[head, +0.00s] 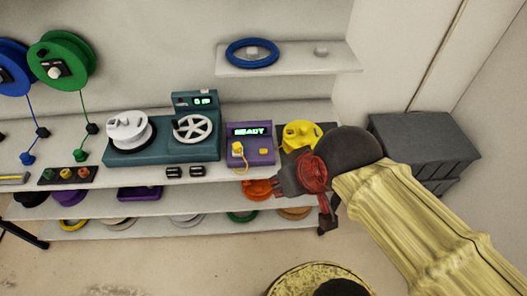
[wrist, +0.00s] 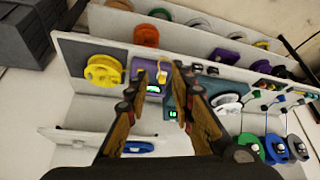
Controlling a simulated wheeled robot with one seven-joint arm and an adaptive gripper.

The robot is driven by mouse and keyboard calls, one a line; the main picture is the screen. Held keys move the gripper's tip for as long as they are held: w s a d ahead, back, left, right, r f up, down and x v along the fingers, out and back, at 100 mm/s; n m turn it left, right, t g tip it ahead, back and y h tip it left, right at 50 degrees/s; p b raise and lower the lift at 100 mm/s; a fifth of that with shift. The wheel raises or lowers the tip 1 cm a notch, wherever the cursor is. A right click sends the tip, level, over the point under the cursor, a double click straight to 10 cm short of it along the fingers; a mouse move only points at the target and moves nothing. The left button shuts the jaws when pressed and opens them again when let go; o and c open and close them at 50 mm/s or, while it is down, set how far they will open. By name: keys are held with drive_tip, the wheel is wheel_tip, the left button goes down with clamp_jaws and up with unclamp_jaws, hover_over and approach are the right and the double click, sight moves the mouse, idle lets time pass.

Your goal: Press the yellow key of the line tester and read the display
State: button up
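The line tester is a purple box (head: 250,144) on the upper bench shelf, right of the teal winder. Its lit green display (head: 249,131) reads READY. A small yellow key (head: 263,152) sits on its lower right front; a yellow plug with a cord (head: 238,150) is at its left. My gripper (head: 303,195) is in front of and right of the tester, apart from it. In the wrist view, which is upside down, my gripper (wrist: 161,86) has its two fingers spread with nothing between them. The tester (wrist: 154,77) shows beyond the fingertips; I cannot clearly tell its key there.
The teal winder (head: 145,150) with a display and white reel stands left of the tester. A yellow spool (head: 301,134) stands right of it, close behind my gripper. A small shelf (head: 290,63) holds a blue coil above. Grey crates (head: 424,141) stand at the right.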

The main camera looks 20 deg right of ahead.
clamp_jaws()
idle(1.4)
